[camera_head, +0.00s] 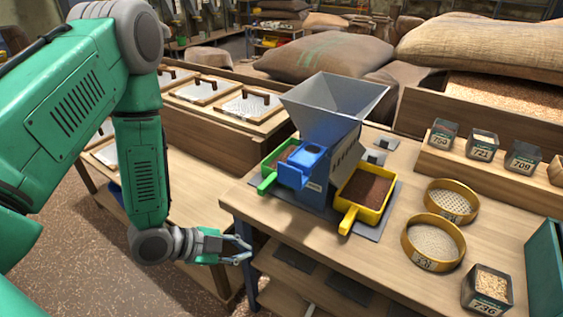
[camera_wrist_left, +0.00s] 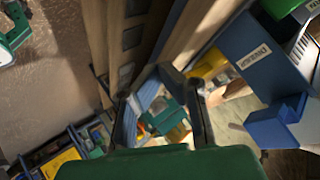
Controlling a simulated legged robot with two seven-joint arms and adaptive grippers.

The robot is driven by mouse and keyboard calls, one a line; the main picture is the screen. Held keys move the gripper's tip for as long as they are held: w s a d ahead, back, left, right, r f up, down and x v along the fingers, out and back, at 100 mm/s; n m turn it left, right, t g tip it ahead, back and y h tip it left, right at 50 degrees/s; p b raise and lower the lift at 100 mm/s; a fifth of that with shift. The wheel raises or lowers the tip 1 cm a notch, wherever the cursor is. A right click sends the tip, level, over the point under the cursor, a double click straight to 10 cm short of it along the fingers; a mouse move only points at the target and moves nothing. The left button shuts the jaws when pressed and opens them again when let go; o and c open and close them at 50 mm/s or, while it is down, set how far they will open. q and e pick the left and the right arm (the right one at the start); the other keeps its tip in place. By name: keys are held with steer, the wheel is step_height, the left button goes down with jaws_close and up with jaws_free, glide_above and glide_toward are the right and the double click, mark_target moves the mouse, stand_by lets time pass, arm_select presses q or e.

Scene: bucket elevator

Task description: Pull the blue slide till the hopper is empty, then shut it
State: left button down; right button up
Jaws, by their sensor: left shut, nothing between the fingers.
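A grey hopper (camera_head: 335,105) stands on a blue housing on the wooden bench. From this angle I cannot see into its bottom. The blue slide (camera_head: 302,165) sticks out at the housing's front left; blue parts of it also show at the right in the left wrist view (camera_wrist_left: 278,125). A green-handled tray (camera_head: 266,178) is left of the slide. A yellow tray (camera_head: 366,193) of brown grain is to the right. My left gripper (camera_head: 248,250) is shut and empty, off the bench's front left edge, below and left of the slide and apart from it. My right gripper is not in view.
Two round sieves (camera_head: 433,243) lie on the bench at the right. Labelled sample boxes (camera_head: 482,145) stand on a wooden ledge behind. Another box (camera_head: 487,288) is at the front right. The bench edge (camera_head: 300,268) lies beside my left gripper.

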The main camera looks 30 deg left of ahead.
mark_target(292, 175)
arm_select(q)
steer(key=a+r+m+t+h+p, duration=0.35)
steer(key=r+m+h, duration=0.35)
steer(key=r+m, duration=0.75)
steer(key=shift+n, duration=0.55)
steer(key=x, duration=0.3)
steer(key=w+a+r+x, duration=0.1)
steer(key=x, duration=0.3)
steer(key=p+x, duration=0.1)
steer(key=x, duration=0.3)
steer(key=shift+w+a+r, duration=0.1)
steer(key=shift+w+r, duration=0.15)
steer(key=shift+w, duration=0.7)
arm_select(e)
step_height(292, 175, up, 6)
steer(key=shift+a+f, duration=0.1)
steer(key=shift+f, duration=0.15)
